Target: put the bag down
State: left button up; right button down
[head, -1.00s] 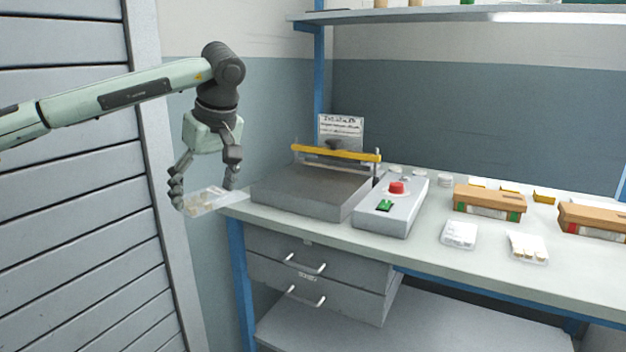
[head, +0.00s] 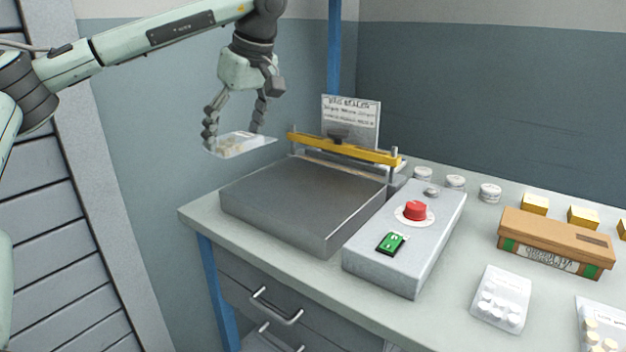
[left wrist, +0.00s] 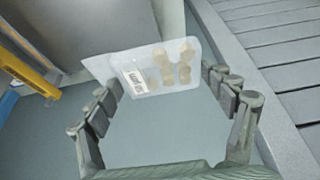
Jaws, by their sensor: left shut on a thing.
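My left gripper (head: 234,122) is shut on a clear flat bag (head: 240,146) with several pale round pieces and a printed label. The bag is in the air, left of and above the dark plate of the bag sealer (head: 300,200). In the left wrist view the bag (left wrist: 150,72) lies between the fingers (left wrist: 165,105), its label and pieces in plain sight. The sealer has a yellow bar (head: 345,148) at its back, raised on posts. My right gripper is not in view.
A grey control box (head: 408,240) with a red knob and green switch stands right of the sealer. Filled bags (head: 500,298) and a brown box (head: 556,242) lie farther right. Small white jars (head: 456,182) stand behind. The sealer's dark plate is bare.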

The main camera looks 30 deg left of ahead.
pick_arm(q)
send_over(292, 192)
jog(key=d, duration=0.1)
jog(key=f, duration=0.6)
jog(key=shift+s+d+f, duration=0.1)
jog(key=shift+s+f, duration=0.1)
jog(key=shift+s, duration=0.15)
jog(key=shift+w+d+f, duration=0.15)
jog(key=shift+w, duration=0.05)
jog(key=shift+f, duration=0.4)
notch_tip(292, 192, down, 3)
jog(key=shift+f, duration=0.1)
jog(key=o, duration=0.9)
jog(key=shift+f, duration=0.2)
jog(key=shift+c, duration=0.2)
jog(key=o, duration=0.4)
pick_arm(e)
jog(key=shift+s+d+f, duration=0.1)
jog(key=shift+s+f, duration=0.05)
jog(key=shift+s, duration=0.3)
